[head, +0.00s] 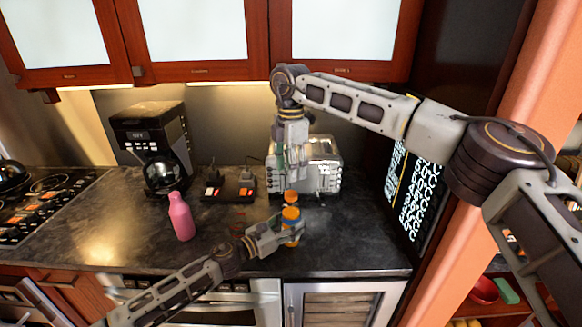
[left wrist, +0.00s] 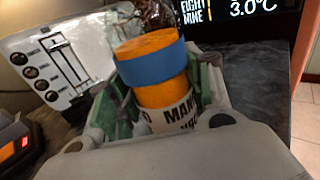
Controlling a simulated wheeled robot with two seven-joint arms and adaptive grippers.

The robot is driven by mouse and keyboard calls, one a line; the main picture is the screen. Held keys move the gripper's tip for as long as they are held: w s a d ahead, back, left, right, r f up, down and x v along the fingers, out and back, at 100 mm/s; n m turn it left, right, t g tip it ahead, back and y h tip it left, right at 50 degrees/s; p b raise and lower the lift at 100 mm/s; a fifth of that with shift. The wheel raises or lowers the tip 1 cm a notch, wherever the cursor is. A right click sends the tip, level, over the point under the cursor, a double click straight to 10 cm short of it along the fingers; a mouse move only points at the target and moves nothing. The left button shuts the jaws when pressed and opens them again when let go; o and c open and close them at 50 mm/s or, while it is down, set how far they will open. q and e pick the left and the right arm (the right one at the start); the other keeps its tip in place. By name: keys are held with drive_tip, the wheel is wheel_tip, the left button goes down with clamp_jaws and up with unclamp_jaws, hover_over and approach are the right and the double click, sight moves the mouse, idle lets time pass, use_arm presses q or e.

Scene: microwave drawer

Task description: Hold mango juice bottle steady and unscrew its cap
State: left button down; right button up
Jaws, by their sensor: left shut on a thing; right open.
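The mango juice bottle (head: 291,226) stands on the dark counter near its front edge, with an orange top. In the left wrist view the bottle (left wrist: 160,92) is orange with a blue band and a white label reading "MAN". My left gripper (head: 290,234) is shut around the bottle's lower part, with a green-lined finger on each side of the label. My right gripper (head: 286,168) is open and points down, behind and above the bottle, in front of the toaster. Its fingertips are small and hard to make out.
A silver toaster (head: 325,168) stands behind that. A pink bottle (head: 181,217) is at left, with a coffee maker (head: 155,145) and a dark device with lit switches (head: 229,190) behind. A wall and dark panel border the right.

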sight(291, 194)
drive_tip(key=m, duration=0.5)
drive_tip(key=shift+m, duration=0.3)
drive_tip(key=shift+f, duration=0.2)
idle(0.3)
drive_tip(key=shift+f, duration=3.8)
drive_tip(key=shift+c, duration=0.4)
drive_tip(key=c, duration=1)
drive_tip(key=shift+c, duration=0.2)
